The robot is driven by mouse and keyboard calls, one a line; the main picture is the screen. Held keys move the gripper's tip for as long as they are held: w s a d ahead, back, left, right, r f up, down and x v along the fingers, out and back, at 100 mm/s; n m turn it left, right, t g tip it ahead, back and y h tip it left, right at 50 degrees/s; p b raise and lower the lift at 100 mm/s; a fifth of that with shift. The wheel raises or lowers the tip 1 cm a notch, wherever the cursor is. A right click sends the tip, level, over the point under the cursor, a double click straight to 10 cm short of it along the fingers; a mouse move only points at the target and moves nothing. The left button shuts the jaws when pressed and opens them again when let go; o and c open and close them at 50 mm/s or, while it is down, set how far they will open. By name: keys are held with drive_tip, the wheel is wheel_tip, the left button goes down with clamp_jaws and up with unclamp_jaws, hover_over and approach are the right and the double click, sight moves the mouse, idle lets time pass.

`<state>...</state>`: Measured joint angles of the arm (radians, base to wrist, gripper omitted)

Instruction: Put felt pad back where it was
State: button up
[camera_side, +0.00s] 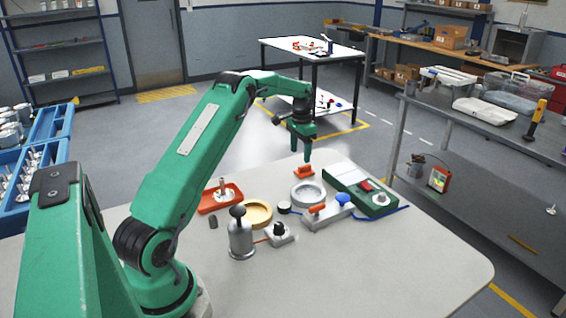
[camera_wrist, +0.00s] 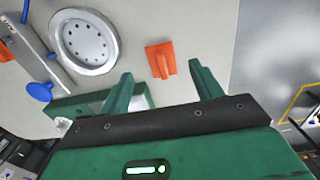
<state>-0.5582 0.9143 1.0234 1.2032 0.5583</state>
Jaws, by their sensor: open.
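My gripper (camera_side: 301,156) is open and empty above the far edge of the worktable. In the wrist view its two fingers (camera_wrist: 160,72) stand apart, with an orange piece (camera_wrist: 160,59) beyond and between the tips. I cannot tell for certain which thing is the felt pad. A small dark grey piece (camera_side: 213,222) lies flat near the red tray (camera_side: 237,203).
A round metal housing (camera_side: 308,193) stands close to the orange piece. A green box (camera_side: 360,192), a grey block with a blue knob (camera_side: 343,199), a yellow ring (camera_side: 256,213) and a metal pot (camera_side: 240,238) crowd the middle. The table's right front is clear.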

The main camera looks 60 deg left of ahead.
sight(301, 168)
drive_tip(key=shift+r, duration=2.4)
drive_tip(key=s+d+r+t, duration=0.1)
drive_tip(key=s+d+r, duration=0.4)
drive_tip(key=d+r, duration=0.4)
drive_tip(key=s+d+r+t, duration=0.2)
drive_tip(key=s+d+r, duration=0.4)
drive_tip(key=d, duration=0.5)
drive_tip(key=s+d+f+t, duration=0.1)
drive_tip(key=s+d, duration=0.5)
drive_tip(key=s, duration=0.3)
drive_tip(key=s+d+f+t, duration=0.1)
drive_tip(key=s+d, duration=0.5)
drive_tip(key=s, duration=0.3)
drive_tip(key=shift+s+d+f+t, duration=0.3)
drive_tip(key=shift+s+f, duration=0.1)
